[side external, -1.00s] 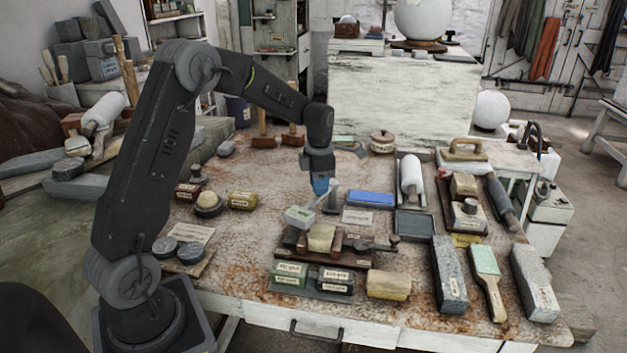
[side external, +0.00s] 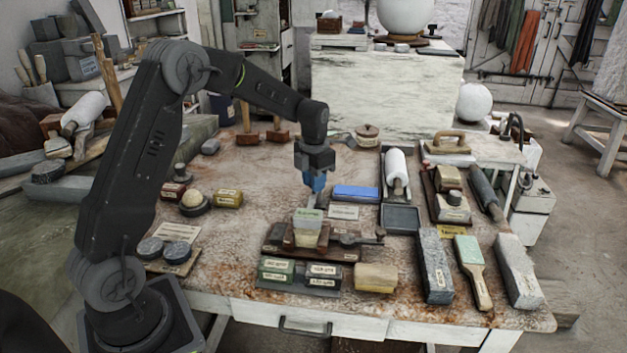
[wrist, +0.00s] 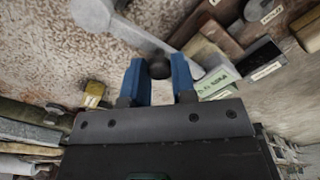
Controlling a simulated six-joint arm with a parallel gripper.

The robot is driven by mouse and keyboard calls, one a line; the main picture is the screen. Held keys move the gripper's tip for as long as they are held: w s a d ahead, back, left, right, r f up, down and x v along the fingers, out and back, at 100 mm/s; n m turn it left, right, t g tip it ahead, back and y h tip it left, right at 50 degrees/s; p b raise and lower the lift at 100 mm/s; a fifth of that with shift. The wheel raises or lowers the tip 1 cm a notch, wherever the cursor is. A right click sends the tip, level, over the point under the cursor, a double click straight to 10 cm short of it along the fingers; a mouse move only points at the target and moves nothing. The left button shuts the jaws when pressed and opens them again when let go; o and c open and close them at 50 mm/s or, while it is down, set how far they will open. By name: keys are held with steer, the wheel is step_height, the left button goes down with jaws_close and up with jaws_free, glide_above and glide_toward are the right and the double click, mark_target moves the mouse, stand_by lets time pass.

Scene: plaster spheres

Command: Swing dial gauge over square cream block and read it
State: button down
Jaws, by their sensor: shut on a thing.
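The cream block sits between brown pieces on a dark board (side external: 340,253). My gripper (side external: 317,188) is just above and behind the gauge. In the wrist view, its blue fingers (wrist: 160,75) are shut on a dark round knob (wrist: 160,68), beside a grey lever and a green labelled piece (wrist: 215,82).
Labelled blocks (side external: 276,268) and a cream block (side external: 375,278) lie in front of the board. A blue slab (side external: 356,193) and a grey tray (side external: 400,219) are to the right. Bare table shows left of the board.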

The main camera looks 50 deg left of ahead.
steer(key=shift+w+d+r, duration=0.1)
steer(key=shift+r, duration=0.05)
steer(key=c, duration=0.9)
jaws_free()
steer(key=shift+c, duration=0.2)
step_height(320, 180, up, 14)
